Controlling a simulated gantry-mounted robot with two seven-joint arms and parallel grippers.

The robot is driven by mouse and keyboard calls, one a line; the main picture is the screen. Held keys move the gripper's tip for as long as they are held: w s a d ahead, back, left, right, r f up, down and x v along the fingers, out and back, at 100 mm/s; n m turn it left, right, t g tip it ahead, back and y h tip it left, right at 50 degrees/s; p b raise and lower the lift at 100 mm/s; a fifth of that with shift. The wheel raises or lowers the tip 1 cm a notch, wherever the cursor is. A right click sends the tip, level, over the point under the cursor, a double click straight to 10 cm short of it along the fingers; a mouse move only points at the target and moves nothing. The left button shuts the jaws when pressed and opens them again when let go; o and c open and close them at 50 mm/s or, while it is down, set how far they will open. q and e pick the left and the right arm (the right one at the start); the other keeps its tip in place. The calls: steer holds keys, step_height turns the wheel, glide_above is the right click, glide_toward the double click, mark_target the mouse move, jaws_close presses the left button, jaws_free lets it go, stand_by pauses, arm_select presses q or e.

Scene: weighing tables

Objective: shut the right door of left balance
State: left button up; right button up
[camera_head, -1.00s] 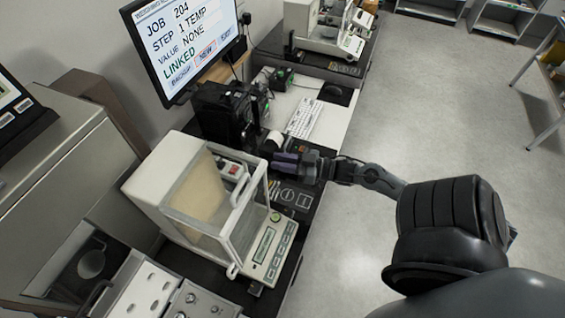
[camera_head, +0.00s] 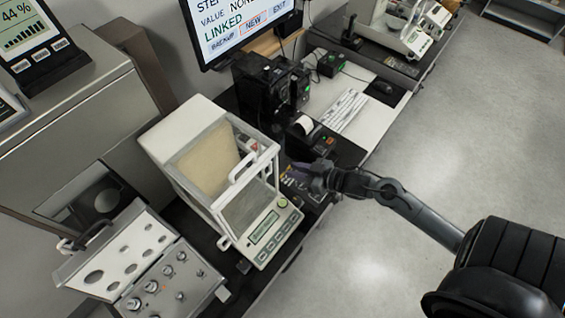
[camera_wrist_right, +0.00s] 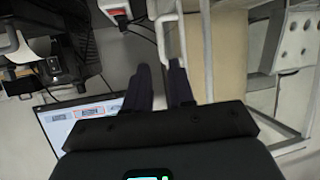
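The left balance (camera_head: 193,112) is a white weighing unit with a glass draft shield, in the middle of the head view. A white door handle (camera_head: 243,168) stands out at its right side; how far the right door is open I cannot tell. My right gripper (camera_head: 293,172) is just right of the balance, apart from the handle. In the right wrist view its two dark fingers (camera_wrist_right: 160,78) are spread with a gap and nothing between them. A white handle (camera_wrist_right: 163,38) shows just beyond the fingertips. My left gripper is in neither view.
An open weight case (camera_head: 150,275) stands at the front left. A black printer (camera_head: 318,140) and a dark stand are behind the gripper. A monitor (camera_head: 235,25), keyboard (camera_head: 345,110) and second balance (camera_head: 395,25) are farther back. The floor at right is clear.

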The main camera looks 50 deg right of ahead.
steer(key=x, duration=1)
steer(key=shift+w+a+b, duration=0.2)
steer(key=shift+b, duration=0.2)
jaws_close()
steer(key=shift+r, duration=0.1)
